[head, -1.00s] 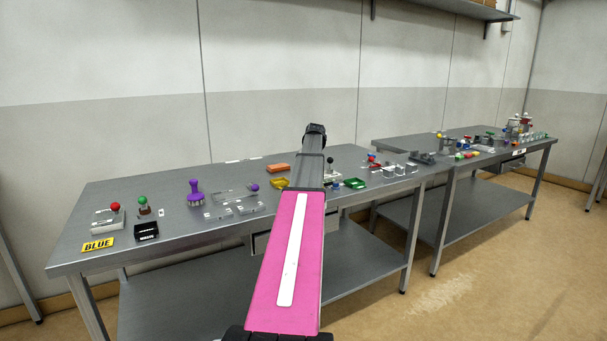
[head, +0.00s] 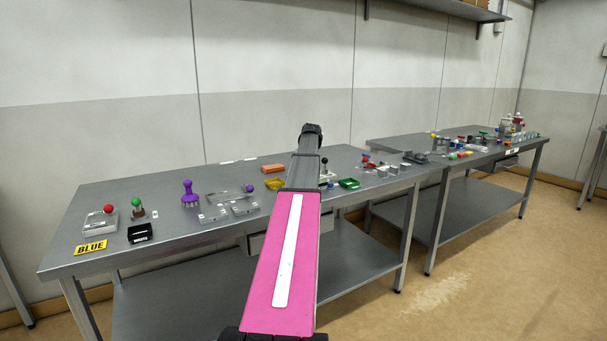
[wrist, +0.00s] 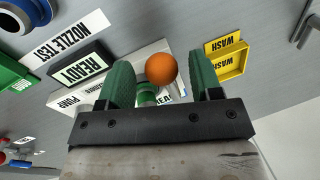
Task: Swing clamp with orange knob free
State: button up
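The orange knob (wrist: 161,69) is a round ball in the wrist view, above a green clamp part (wrist: 147,93) on a pale, lettered base (wrist: 152,52). My gripper (wrist: 160,61) has two green fingers, spread apart, one on each side of the knob in the picture. Gaps show between the knob and both fingers, so nothing is gripped. The lower part of the clamp is hidden by my gripper. In the head view my pink arm reaches over the left table, and the orange knob cannot be made out there.
In the wrist view a black READY box (wrist: 78,70) lies left of the fingers and a yellow WASH tray (wrist: 229,60) lies right. A green tray (wrist: 14,73) is at the far left. The left table (head: 95,200) carries several other small fixtures.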

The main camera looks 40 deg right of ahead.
notch_tip(320, 180, up, 11)
jog(key=d, duration=0.2)
jog(key=shift+s+f, duration=0.2)
jog(key=shift+s, duration=0.2)
dwell(0.7)
